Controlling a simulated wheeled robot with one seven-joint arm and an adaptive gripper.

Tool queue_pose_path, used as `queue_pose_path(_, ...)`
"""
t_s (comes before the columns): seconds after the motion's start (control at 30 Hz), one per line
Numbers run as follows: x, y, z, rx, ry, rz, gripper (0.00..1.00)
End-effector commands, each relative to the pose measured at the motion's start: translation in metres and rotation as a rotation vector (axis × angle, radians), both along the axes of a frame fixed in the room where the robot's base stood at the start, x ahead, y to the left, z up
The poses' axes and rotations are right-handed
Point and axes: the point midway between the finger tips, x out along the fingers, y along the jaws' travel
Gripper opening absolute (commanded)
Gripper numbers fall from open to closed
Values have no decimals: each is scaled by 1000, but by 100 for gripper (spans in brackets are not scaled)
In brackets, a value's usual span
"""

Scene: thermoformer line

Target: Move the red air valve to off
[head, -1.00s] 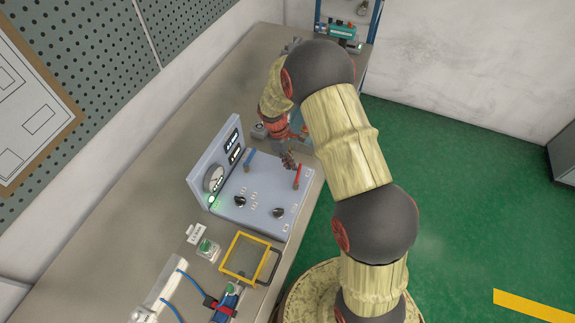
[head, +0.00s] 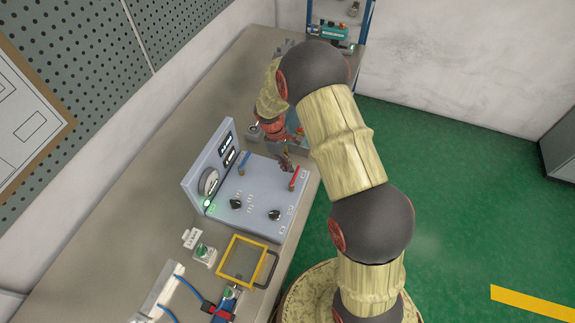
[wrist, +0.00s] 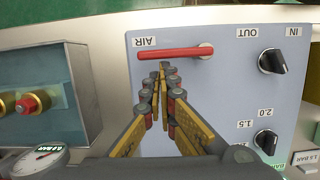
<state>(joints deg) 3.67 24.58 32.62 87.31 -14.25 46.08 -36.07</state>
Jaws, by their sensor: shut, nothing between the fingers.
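The red air valve (head: 293,179) is a thin red lever on the right side of the grey-blue control panel (head: 262,196). In the wrist view the red lever (wrist: 175,53) lies crosswise beside the "AIR" label, its pivot at the right end. My gripper (wrist: 165,68) is shut and empty, its fingertips close to the middle of the lever. Whether they touch it is unclear. In the head view my gripper (head: 287,160) is small and partly hidden by my arm, just behind the lever.
A blue lever (head: 245,160) stands near the panel's upright gauge plate. Black knobs (wrist: 271,61) sit on the panel. A yellow frame (head: 241,259) lies in front of the panel. A grey-blue box with brass fittings (wrist: 45,95) stands beside the panel in the wrist view.

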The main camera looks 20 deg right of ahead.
Motion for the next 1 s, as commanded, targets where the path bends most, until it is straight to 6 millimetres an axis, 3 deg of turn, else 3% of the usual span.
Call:
queue_pose_path(0.47,-13,3,4,0,4,0,0)
queue_pose_path(1.0,9,20,97,0,-7,1,0)
